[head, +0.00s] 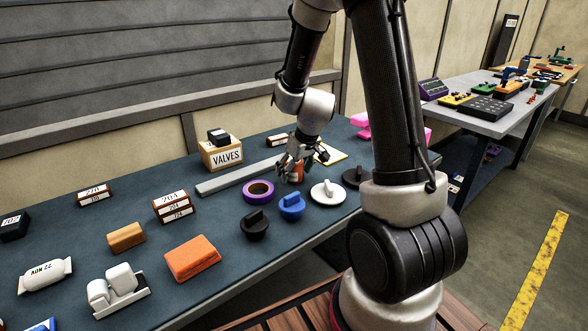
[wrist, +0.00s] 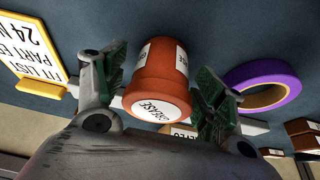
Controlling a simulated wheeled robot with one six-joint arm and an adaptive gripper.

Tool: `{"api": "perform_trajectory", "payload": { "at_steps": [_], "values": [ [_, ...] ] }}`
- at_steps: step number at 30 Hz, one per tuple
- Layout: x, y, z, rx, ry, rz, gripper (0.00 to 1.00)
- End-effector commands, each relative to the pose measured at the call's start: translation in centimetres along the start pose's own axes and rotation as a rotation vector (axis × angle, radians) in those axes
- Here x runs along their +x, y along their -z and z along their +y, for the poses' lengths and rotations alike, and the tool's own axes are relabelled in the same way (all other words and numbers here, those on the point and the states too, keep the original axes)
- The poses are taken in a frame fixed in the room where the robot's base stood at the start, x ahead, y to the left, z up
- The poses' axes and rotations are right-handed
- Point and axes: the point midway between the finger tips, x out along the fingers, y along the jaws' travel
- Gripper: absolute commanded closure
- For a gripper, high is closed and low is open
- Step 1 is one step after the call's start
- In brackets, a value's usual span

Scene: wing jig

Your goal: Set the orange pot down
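The orange pot (head: 297,174) is in my gripper (head: 298,168), over the far part of the blue bench top. In the wrist view the pot (wrist: 158,75) has white labels on its side and a white label reading GREASE on its near end. The fingers hide part of the pot in the head view. I cannot tell whether its base touches the bench.
A purple tape ring (head: 258,191), a blue knobbed disc (head: 292,206) and a white one (head: 328,191) lie close by. A grey bar (head: 235,180) and a VALVES box (head: 222,153) are to the left. A yellow-edged sign (head: 330,154) lies behind.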

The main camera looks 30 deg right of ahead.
Motion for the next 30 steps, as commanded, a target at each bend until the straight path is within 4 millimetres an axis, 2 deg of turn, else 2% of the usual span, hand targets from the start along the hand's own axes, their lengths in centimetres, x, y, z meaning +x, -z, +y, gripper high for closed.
{"api": "perform_trajectory", "payload": {
  "at_steps": [8,11,14,24,30],
  "values": [
    [-0.1,0.1,0.0,-0.001,0.0,0.0,0.29],
    [-0.9,0.2,0.0,-0.001,0.0,0.003,0.29],
    [-2.6,0.2,0.0,-0.002,-0.001,0.004,0.29],
    [-10.0,0.2,0.0,0.0,-0.001,0.004,0.29],
    [-12.2,0.1,-0.1,0.001,0.0,0.002,0.29]
  ]
}}
